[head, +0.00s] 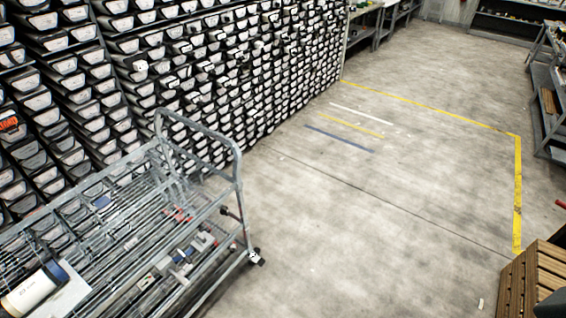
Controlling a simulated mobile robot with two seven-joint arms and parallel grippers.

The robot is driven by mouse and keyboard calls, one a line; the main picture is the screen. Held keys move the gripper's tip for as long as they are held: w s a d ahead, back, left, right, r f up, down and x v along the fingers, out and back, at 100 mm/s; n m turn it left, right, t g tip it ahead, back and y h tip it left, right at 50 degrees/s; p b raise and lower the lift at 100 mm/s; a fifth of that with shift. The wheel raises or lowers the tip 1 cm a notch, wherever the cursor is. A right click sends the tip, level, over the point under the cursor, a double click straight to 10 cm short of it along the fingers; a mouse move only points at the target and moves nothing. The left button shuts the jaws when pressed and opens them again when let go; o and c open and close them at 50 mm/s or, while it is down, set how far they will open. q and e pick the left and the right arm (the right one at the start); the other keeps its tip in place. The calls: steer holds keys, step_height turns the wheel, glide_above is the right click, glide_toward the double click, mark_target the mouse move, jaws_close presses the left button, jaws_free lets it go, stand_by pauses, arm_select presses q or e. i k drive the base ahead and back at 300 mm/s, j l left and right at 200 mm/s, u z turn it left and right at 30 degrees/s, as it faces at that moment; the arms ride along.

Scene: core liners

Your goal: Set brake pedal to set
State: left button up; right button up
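A grey metal cart (239,190) with a tubular push handle stands at the lower left, beside the wall of racks. One of its caster wheels (256,258) shows at the right end, near the floor. A small red part (178,214) sits low inside the cart frame. I cannot tell which part is the brake pedal or how it is set. Neither of my grippers is in view.
Racks of dark trays with white labels (150,65) fill the left. A white cylinder (32,288) and small items lie on the cart. A wooden crate (535,280) stands at the lower right. Shelving (545,90) lines the right. The taped concrete floor (400,200) between is clear.

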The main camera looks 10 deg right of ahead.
mark_target(258, 261)
steer(key=j+z, duration=0.15)
steer(key=j, duration=0.15)
steer(key=l+u, duration=0.35)
steer(key=l, duration=0.45)
steer(key=k+l+u, duration=0.1)
steer(key=l+u, duration=0.25)
steer(key=l, duration=0.45)
steer(key=u, duration=1.15)
